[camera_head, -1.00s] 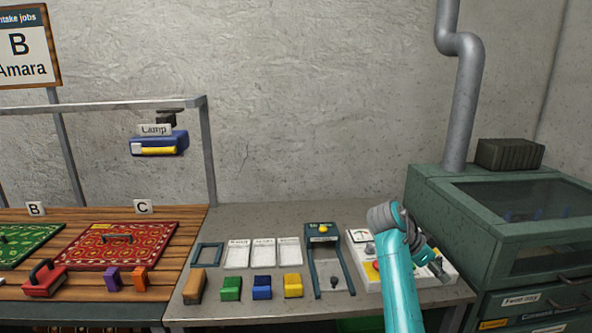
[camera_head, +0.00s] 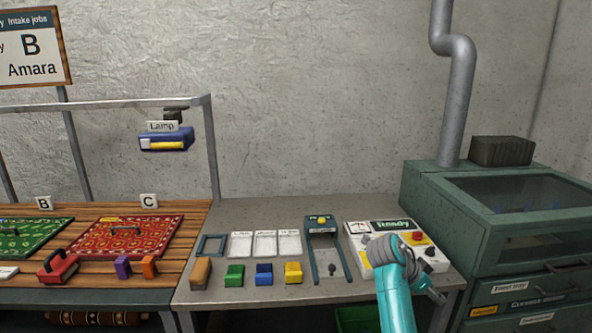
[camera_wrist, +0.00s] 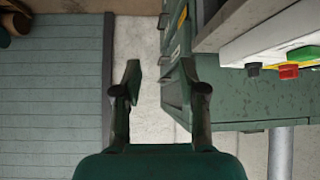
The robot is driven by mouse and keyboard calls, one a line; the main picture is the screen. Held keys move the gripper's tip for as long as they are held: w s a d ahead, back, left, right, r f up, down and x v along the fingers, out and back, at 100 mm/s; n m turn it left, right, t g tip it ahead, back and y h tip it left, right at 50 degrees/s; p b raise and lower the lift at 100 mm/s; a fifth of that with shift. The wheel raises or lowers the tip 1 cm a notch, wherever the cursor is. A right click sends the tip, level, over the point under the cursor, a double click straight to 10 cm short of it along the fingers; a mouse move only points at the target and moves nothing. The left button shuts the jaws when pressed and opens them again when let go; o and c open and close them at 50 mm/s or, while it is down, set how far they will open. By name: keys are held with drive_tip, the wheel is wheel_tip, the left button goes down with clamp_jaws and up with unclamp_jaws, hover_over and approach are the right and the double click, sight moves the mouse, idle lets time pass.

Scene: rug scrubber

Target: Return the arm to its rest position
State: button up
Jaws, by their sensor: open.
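My arm (camera_head: 396,300) is teal and rises from the bottom of the head view, bent at a grey joint in front of the white control panel (camera_head: 437,262). My gripper shows in the wrist view (camera_wrist: 160,88), with its two dark fingers apart and nothing between them. Behind the fingers are a pale floor strip and the green cabinet's side.
The grey bench (camera_head: 210,296) holds several coloured blocks and a dark-framed slot fixture (camera_head: 326,266). The green cabinet (camera_head: 428,210) stands at the right. Rugs lie on the wooden table (camera_head: 188,226) at the left. A lamp (camera_head: 166,140) hangs above.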

drive_tip(key=s+a+f+n+t+y, duration=0.1)
drive_tip(key=s+a+f+n+t, duration=0.15)
drive_tip(key=s+f, duration=0.4)
drive_tip(key=s+a+f+n+t+y, duration=0.1)
drive_tip(key=s+a+f+n, duration=0.15)
drive_tip(key=f, duration=0.75)
drive_tip(key=s+a+f+n+t+y, duration=0.1)
drive_tip(key=s+f+n+t, duration=0.15)
drive_tip(key=s+f, duration=0.45)
drive_tip(key=s+a+f+n+t+y, duration=0.1)
drive_tip(key=s+a+f+n+y, duration=0.2)
drive_tip(key=s+f, duration=0.45)
drive_tip(key=s+a+r+n+t+y, duration=0.1)
drive_tip(key=s+a+r+n+t, duration=0.15)
drive_tip(key=s, duration=0.75)
drive_tip(key=s+a+r+n+t+y, duration=0.1)
drive_tip(key=s+a+r, duration=0.3)
drive_tip(key=s, duration=0.7)
drive_tip(key=s+a+r+n+t, duration=0.1)
drive_tip(key=s+a+r+t, duration=0.1)
drive_tip(key=s+r, duration=1.2)
wheel_tip(320, 180, up, 3)
drive_tip(key=shift+r+y, duration=0.15)
drive_tip(key=shift+y, duration=0.25)
drive_tip(key=shift+t, duration=0.25)
